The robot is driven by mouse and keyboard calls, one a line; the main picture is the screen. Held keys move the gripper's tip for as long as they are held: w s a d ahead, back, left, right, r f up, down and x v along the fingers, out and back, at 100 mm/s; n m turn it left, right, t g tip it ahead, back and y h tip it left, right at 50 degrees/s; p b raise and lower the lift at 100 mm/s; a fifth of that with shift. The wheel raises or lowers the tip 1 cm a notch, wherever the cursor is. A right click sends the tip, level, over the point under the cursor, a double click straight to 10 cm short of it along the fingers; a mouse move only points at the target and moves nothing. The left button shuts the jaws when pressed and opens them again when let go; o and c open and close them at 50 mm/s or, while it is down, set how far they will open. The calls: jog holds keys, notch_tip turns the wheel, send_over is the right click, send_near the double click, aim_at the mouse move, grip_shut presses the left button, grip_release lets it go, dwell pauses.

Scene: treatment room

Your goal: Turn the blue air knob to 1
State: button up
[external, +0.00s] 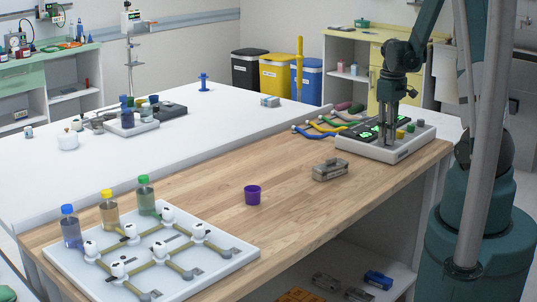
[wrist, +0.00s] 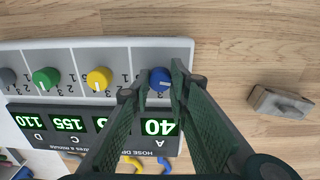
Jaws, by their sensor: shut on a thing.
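The blue knob (wrist: 160,77) sits at the right end of a row of knobs on a white control panel (wrist: 60,45), above a green "40" display marked A in the wrist view. My gripper (wrist: 161,84) has one finger on each side of the blue knob and is shut on it. A light mark on the knob lies roughly sideways; the number it points at is partly hidden by my fingers. In the external view my gripper (external: 389,140) points straight down onto the panel (external: 365,150), and the blue knob is hidden there.
Yellow (wrist: 99,78), green (wrist: 46,80) and grey knobs stand in the same row, with upright white marks. A grey metal block (wrist: 280,102) lies to the right. Coloured hoses lie behind the panel.

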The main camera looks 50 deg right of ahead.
jog(key=o, duration=0.9)
jog(key=shift+r, duration=0.1)
jog(key=shift+a+r, duration=0.15)
jog(key=shift+r, duration=5.75)
jog(key=shift+a, duration=0.1)
